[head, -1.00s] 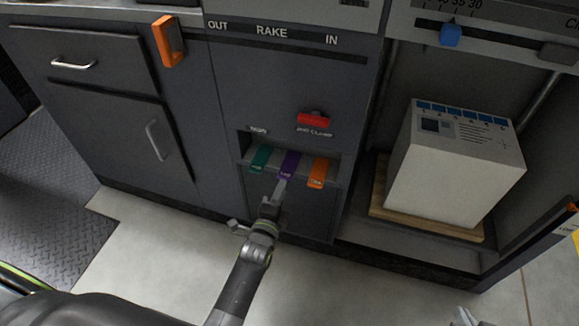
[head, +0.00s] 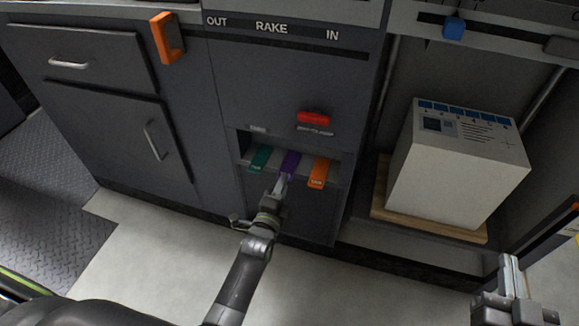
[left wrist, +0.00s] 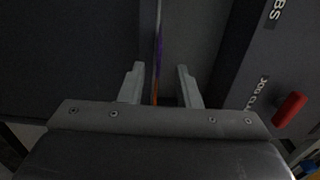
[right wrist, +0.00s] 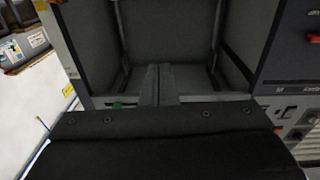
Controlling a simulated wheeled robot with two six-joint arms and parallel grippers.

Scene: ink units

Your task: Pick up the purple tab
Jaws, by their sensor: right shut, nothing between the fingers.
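The purple tab (head: 290,161) sits in the slot of the dark cabinet, between the teal tab (head: 259,159) and the orange tab (head: 319,172). My left gripper (head: 282,181) is at the tab's front end, with its lower part partly hidden. In the left wrist view the fingers of my left gripper (left wrist: 158,82) are spread apart, and the purple tab (left wrist: 159,48) shows as a thin edge-on strip beyond and between the tips. I cannot tell whether they touch it. My right gripper (head: 514,268) is at the lower right, its fingers together and empty in the right wrist view (right wrist: 158,72).
A red knob (head: 314,118) is above the slot, and an orange handle (head: 166,38) is at the upper left. A white box (head: 455,170) stands on a wooden board (head: 390,209) in the right bay. The floor in front is clear.

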